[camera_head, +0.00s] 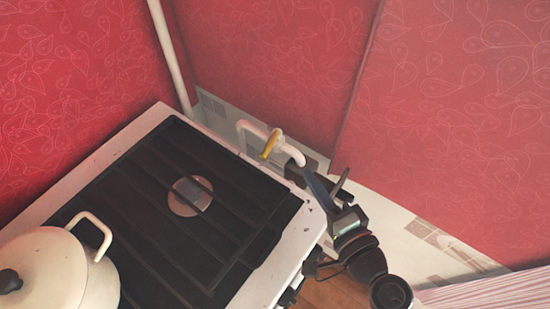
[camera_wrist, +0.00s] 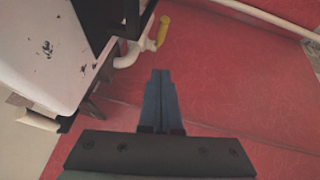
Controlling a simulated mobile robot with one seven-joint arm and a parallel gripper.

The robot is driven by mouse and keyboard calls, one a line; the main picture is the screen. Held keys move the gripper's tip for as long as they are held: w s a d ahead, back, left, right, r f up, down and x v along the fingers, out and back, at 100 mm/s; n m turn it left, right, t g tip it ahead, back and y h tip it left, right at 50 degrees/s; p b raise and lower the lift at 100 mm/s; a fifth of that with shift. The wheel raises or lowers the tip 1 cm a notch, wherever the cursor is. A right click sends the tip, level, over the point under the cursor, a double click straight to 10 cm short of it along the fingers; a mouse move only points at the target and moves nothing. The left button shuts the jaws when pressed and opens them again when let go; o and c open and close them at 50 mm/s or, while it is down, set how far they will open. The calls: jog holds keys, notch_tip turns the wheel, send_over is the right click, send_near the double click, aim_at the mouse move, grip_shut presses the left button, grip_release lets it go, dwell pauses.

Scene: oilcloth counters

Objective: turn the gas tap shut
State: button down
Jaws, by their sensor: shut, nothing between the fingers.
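The gas tap has a yellow handle (camera_head: 270,144) on a bent white pipe (camera_head: 290,151) behind the stove's back right corner. In the head view the handle lies crosswise to the pipe. In the wrist view the yellow handle (camera_wrist: 163,32) and white pipe (camera_wrist: 127,60) show beyond my fingertips, near the top. My gripper (camera_head: 324,180) is right of the tap in the head view, apart from the handle. In the wrist view my gripper (camera_wrist: 161,73) has its blue fingers together with nothing between them.
The white stove (camera_head: 138,125) with a black grate (camera_head: 150,190) fills the left. A cream pot (camera_head: 70,265) stands on it at the lower left. A white upright pipe (camera_head: 170,55) runs up the corner. Red patterned walls (camera_head: 440,120) close off the back and right.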

aim_at(271, 144)
jog(key=w+a, duration=0.2)
jog(key=a, duration=0.1)
jog(key=w+a+f+p, duration=0.1)
jog(key=w+a, duration=0.1)
jog(key=w, duration=0.1)
jog(key=shift+w+a+f, duration=0.15)
jog(key=shift+w+a, duration=0.15)
jog(key=shift+a, duration=0.1)
jog(key=shift+w+a+f, duration=0.1)
jog(key=shift+a+f, duration=0.05)
jog(key=shift+a, duration=0.05)
jog(key=shift+a+b, duration=0.3)
jog(key=shift+a, duration=0.6)
jog(key=shift+d, duration=0.1)
